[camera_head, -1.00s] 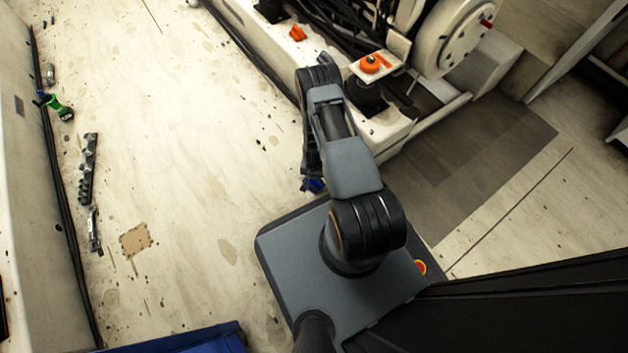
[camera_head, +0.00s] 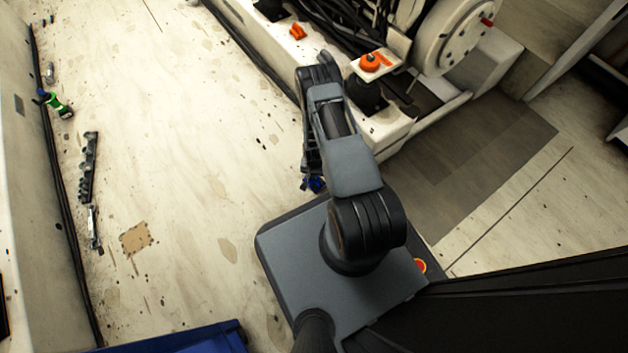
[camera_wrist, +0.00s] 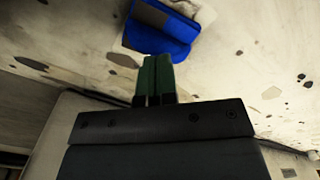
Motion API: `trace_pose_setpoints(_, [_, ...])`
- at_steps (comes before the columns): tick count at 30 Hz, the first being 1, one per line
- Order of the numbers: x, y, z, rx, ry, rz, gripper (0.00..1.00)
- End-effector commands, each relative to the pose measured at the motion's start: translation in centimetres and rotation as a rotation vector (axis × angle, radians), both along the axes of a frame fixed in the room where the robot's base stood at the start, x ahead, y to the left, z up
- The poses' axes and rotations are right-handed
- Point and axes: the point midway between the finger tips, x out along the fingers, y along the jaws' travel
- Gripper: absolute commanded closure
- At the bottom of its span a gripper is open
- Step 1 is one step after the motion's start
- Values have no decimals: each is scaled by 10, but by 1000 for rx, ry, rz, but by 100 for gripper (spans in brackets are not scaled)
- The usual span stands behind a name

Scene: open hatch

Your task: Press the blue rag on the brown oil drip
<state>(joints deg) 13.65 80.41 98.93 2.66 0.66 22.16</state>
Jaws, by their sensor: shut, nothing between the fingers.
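The blue rag (camera_wrist: 160,38) lies just beyond my fingertips in the wrist view, with a dull brown-grey part along its top edge. A small bit of blue (camera_head: 315,184) shows beside my arm in the head view; my arm hides the rest. My gripper (camera_wrist: 155,60) has green fingers pressed together and empty, their tips close to or overlapping the rag's near edge; I cannot tell whether they touch. A brown stain (camera_wrist: 123,60) lies on the floor left of the fingers. Several other stains show, and I cannot tell which is the oil drip.
A white machine (camera_head: 390,130) with black hoses and an orange knob (camera_head: 370,63) stands close right of my arm. A tan patch (camera_head: 137,238), a dark metal bar (camera_head: 88,168) and a green tool (camera_head: 60,106) lie at left. The floor between is open.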

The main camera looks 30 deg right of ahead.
Motion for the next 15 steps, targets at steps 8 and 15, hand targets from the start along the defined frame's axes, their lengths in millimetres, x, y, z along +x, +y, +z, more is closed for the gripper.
trace_pose_setpoints(8, [0, 0, -11, 0, 0, 0, 100])
trace_pose_setpoints(15, [0, 0, -11, 0, 0, 0, 100])
